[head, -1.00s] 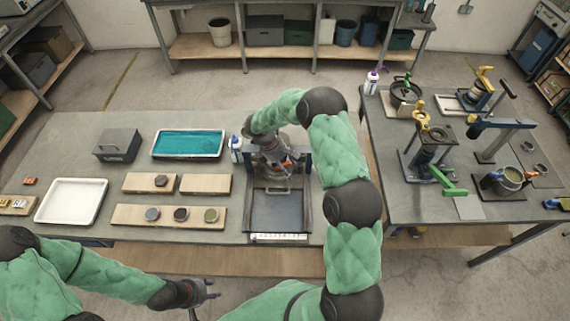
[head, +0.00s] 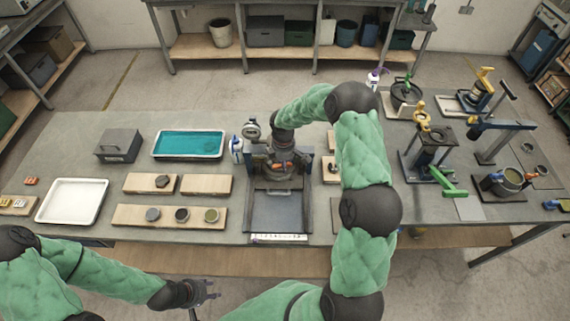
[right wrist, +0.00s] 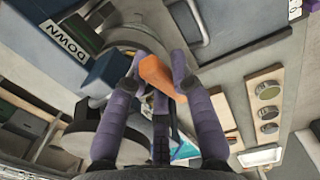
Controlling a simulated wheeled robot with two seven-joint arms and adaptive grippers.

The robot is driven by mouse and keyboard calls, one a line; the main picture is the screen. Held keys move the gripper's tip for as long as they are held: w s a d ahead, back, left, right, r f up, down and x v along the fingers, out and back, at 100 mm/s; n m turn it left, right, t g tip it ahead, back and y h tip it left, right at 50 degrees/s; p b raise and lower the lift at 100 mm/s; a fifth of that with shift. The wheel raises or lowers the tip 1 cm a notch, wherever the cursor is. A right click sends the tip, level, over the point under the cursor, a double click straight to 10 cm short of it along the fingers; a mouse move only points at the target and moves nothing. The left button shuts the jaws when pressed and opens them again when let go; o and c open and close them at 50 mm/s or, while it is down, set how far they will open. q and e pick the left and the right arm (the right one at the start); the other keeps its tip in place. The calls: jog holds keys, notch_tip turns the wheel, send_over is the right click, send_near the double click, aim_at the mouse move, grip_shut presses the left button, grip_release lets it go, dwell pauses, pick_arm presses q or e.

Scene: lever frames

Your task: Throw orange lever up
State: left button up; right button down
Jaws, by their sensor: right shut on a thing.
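The orange lever (right wrist: 158,76) shows in the right wrist view as an orange handle between the purple-grey fingers of my right gripper (right wrist: 155,75), which is shut on it. In the head view my right gripper (head: 283,166) is at the dark lever frame (head: 305,205) in the middle of the table, and its hand largely hides the lever. A label reading DOWN (right wrist: 65,40) is on the frame in the right wrist view. My left gripper (head: 207,290) is in front of the table's near edge, empty, with its fingers apart.
A round gauge (head: 251,130) and a white-blue bottle (head: 237,149) stand left of the frame. Wooden boards (head: 130,215), a teal-filled tray (head: 188,144) and a white tray (head: 72,201) lie further left. The right table holds other lever devices, including a green-handled one (head: 449,185).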

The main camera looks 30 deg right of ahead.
jog(key=shift+r+t+y, duration=0.15)
jog(key=shift+t+y, duration=0.35)
jog(key=shift+y, duration=0.4)
jog(key=shift+t+y, duration=0.3)
jog(key=shift+y, duration=0.2)
jog(key=shift+r+y+b, duration=0.1)
jog(key=shift+y+b, duration=0.2)
jog(key=c, duration=1)
grip_release()
jog(key=shift+c, duration=0.2)
jog(key=v, duration=1.2)
jog(key=shift+s, duration=0.2)
